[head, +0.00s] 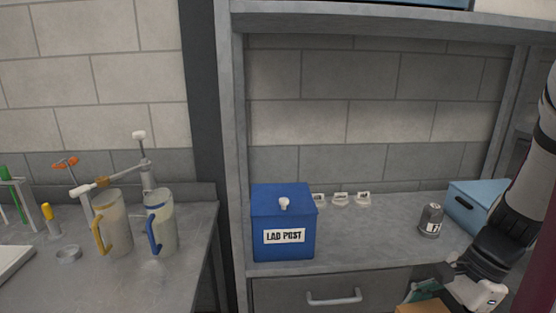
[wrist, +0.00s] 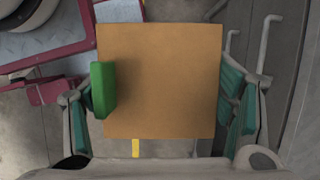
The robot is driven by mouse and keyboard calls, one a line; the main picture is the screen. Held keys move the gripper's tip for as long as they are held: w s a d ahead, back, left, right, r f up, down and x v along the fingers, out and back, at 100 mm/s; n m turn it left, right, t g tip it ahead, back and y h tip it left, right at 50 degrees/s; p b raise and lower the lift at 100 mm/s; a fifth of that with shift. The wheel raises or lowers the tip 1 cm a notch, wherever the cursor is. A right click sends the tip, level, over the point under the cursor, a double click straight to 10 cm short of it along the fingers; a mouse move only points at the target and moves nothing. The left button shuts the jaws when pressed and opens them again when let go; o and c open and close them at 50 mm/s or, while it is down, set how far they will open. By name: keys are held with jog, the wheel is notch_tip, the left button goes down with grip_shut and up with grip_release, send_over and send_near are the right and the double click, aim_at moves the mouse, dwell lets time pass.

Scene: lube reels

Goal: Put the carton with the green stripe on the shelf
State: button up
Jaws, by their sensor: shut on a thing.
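The orange-brown carton (wrist: 160,85) fills the middle of the wrist view, with a bright green patch (wrist: 104,90) at its left edge. My gripper (wrist: 168,100) is shut on the carton, with teal pads on its left and right sides. In the head view the carton (head: 424,308) shows only as a sliver at the bottom edge, below my gripper (head: 450,291). The grey shelf unit (head: 375,244) is in the middle and right of the head view, with its lower surface behind and above the carton.
On the lower shelf surface stand a blue LAB POST box (head: 283,236), small white pieces (head: 341,199), a grey canister (head: 431,221) and a light-blue box (head: 474,207). Bare surface lies between the blue box and canister. A drawer handle (head: 333,298) protrudes below. Jugs (head: 162,225) stand on the left bench.

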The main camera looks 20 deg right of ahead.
jog(key=w+a+f+n+g+h, duration=0.1)
jog(key=w+a+f+n+g, duration=0.1)
jog(key=w+n, duration=0.55)
jog(key=w+a+f+n+g, duration=0.2)
jog(key=w+n, duration=0.2)
jog(key=w, duration=0.6)
jog(key=w+a+f+n+h, duration=0.1)
jog(key=w+a+f+n, duration=0.2)
jog(key=w+a, duration=0.3)
jog(key=w+a+f+n+g+h, duration=0.1)
jog(key=w+a+f+n+h, duration=0.1)
jog(key=w+a+n, duration=0.4)
jog(key=shift+a+f, duration=0.6)
jog(key=shift+a, duration=0.85)
jog(key=shift+w+a, duration=0.1)
